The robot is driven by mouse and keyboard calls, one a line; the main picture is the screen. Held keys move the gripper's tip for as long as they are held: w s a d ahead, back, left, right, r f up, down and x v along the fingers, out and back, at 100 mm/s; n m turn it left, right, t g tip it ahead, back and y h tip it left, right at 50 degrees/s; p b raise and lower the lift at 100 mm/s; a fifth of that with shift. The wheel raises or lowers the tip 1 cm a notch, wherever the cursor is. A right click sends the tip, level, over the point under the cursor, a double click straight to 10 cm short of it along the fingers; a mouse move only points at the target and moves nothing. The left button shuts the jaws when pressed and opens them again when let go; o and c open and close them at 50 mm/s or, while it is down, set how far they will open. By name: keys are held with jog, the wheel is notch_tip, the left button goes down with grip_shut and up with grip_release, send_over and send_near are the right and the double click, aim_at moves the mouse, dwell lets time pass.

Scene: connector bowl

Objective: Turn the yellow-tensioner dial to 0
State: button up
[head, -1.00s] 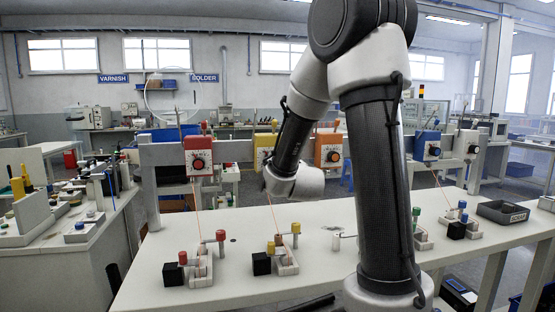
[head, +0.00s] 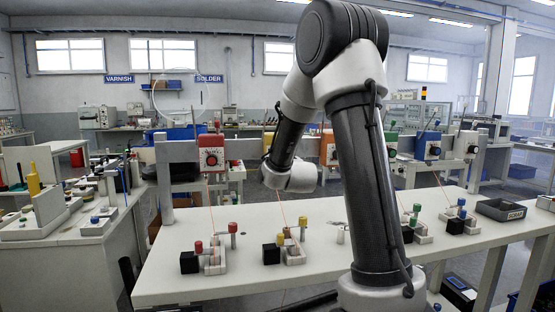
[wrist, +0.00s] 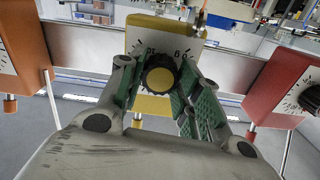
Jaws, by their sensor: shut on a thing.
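The yellow tensioner (wrist: 165,38) is in the upper middle of the wrist view, with dark scale marks and digits on its front. Its dial (wrist: 160,78) is a black knurled knob with a yellow face. My gripper (wrist: 160,70) is shut on the dial, with one green-padded finger on each side of the knob. The fingers and knob cover part of the scale, and I cannot read the dial's setting. In the head view only a sliver of the yellow tensioner (head: 268,140) shows beside my forearm, and the gripper is hidden there.
In the head view, a red tensioner (head: 210,155) stands left of my arm. Several coloured-post fixtures stand on the white bench (head: 180,285).

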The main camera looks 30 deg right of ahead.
jog(key=shift+w+r, duration=0.1)
jog(key=shift+r, duration=0.05)
jog(key=n, duration=1.6)
jog(key=shift+a+r+n, duration=0.15)
jog(key=shift+r+n, duration=0.05)
jog(key=shift+n, duration=0.1)
jog(key=n, duration=0.4)
jog(key=shift+w+n, duration=0.1)
jog(key=shift+n, duration=0.3)
dwell(0.4)
jog(key=o, duration=1)
jog(key=shift+o, duration=0.2)
jog(key=shift+f, duration=0.15)
